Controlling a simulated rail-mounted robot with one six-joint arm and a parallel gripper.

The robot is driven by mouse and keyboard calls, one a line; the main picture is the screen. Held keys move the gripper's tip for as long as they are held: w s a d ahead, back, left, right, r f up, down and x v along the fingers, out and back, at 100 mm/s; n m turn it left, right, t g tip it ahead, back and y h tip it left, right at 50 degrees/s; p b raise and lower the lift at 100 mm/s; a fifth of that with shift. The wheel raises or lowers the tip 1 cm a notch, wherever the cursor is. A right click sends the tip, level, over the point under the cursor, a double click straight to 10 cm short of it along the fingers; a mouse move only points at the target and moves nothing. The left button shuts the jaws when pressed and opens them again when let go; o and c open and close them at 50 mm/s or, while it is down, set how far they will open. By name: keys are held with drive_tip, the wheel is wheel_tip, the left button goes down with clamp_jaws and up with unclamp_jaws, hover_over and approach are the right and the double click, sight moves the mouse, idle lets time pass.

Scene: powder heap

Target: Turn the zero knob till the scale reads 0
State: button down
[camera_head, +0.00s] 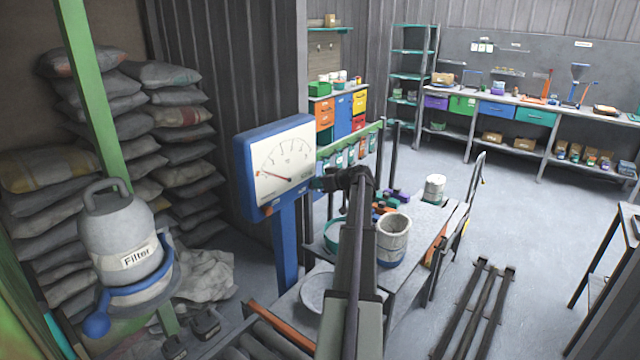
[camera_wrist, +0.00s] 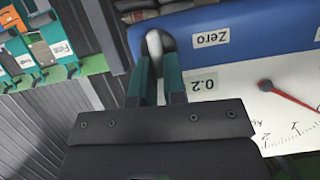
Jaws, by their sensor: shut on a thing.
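The scale (camera_head: 245,160) is a blue-framed dial head on a blue post, left of centre in the head view. Its white dial face (camera_head: 283,157) has a red needle (camera_head: 276,175) pointing up and left from the pivot; the exact reading is too small to tell. In the wrist view the dial appears upside down, with the red needle (camera_wrist: 292,98) and a "Zero" label (camera_wrist: 211,38). The grey zero knob (camera_wrist: 155,42) is beside that label. My gripper (camera_wrist: 158,68) has its teal fingers shut on the knob; in the head view my gripper (camera_head: 319,184) reaches the dial's right edge.
A table (camera_head: 425,216) with a grey bucket (camera_head: 392,240), a round pan (camera_head: 318,291) and a teal bowl (camera_head: 332,236) stands right of the post. Stacked sacks (camera_head: 60,180) and a filter canister (camera_head: 125,245) are at left.

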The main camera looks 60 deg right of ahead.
drive_tip(key=shift+d+f+m+t+y+b, duration=0.25)
drive_tip(key=shift+m+y+b, duration=0.55)
drive_tip(key=shift+m, duration=0.5)
drive_tip(key=shift+d+f+m+t+y+b, duration=0.1)
drive_tip(key=shift+d+m+t+y+b, duration=0.15)
drive_tip(key=shift+m+y+b, duration=0.6)
drive_tip(key=shift+d+f+m+t+y+b, duration=0.35)
drive_tip(key=shift+m+y, duration=0.5)
drive_tip(key=shift+m, duration=0.9)
drive_tip(key=shift+a+r, duration=0.1)
drive_tip(key=shift+r, duration=0.05)
drive_tip(key=c, duration=1.2)
unclamp_jaws()
drive_tip(key=shift+s, duration=0.1)
